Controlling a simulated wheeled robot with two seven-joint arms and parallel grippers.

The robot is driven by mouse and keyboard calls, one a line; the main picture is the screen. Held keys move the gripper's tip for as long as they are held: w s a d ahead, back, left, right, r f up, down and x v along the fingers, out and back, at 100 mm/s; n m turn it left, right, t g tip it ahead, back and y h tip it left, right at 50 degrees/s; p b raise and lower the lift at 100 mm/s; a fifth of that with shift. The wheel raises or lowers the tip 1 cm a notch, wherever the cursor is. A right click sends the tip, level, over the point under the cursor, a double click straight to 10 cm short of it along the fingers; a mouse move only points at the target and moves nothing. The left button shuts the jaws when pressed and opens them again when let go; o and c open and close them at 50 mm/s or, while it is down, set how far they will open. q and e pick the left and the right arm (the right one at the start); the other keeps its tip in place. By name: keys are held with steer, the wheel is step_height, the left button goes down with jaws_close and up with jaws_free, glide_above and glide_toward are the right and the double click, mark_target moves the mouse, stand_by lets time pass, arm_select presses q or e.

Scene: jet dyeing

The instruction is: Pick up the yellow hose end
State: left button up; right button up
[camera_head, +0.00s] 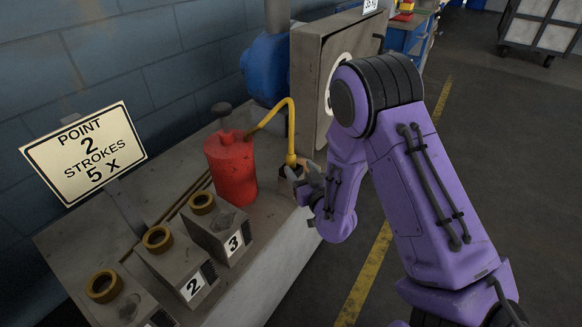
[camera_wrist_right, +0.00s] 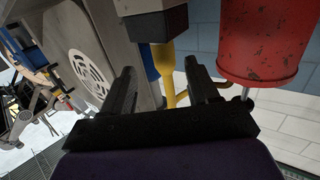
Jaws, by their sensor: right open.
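The yellow hose (camera_head: 292,128) arcs up from the red can (camera_head: 231,167) and bends down to its end beside my right gripper. In the right wrist view the yellow hose end (camera_wrist_right: 167,82) shows between and beyond my two dark fingers, below a dark block. My right gripper (camera_head: 302,178) is open at the front right of the red can, close to the hose end. In the right wrist view my right gripper (camera_wrist_right: 163,88) has its fingers apart, with no visible contact on the hose. My left gripper is not in view.
Grey blocks with brass rings, two marked 2 (camera_head: 194,287) and 3 (camera_head: 234,243), stand on the bench left of my arm. A sign (camera_head: 84,152) stands behind them. A grey metal housing (camera_head: 310,75) and a blue motor (camera_head: 264,68) are behind the hose.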

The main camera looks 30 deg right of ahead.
mark_target(292, 156)
steer(key=x, duration=0.6)
steer(key=shift+a+f, duration=0.25)
steer(key=shift+f, duration=0.2)
jaws_close()
steer(key=shift+r, duration=0.1)
step_height(292, 156, up, 3)
steer(key=shift+r+p, duration=0.1)
steer(key=shift+p, duration=0.2)
steer(key=s+r, duration=0.1)
steer(key=r, duration=0.1)
steer(key=s+r+p, duration=0.1)
steer(key=s+r, duration=0.1)
steer(key=shift+a, duration=0.15)
steer(key=s+r+p, duration=0.5)
steer(key=s+p, duration=0.3)
steer(key=s, duration=0.3)
steer(key=shift+a+r+p, duration=0.3)
steer(key=shift+a+r, duration=0.05)
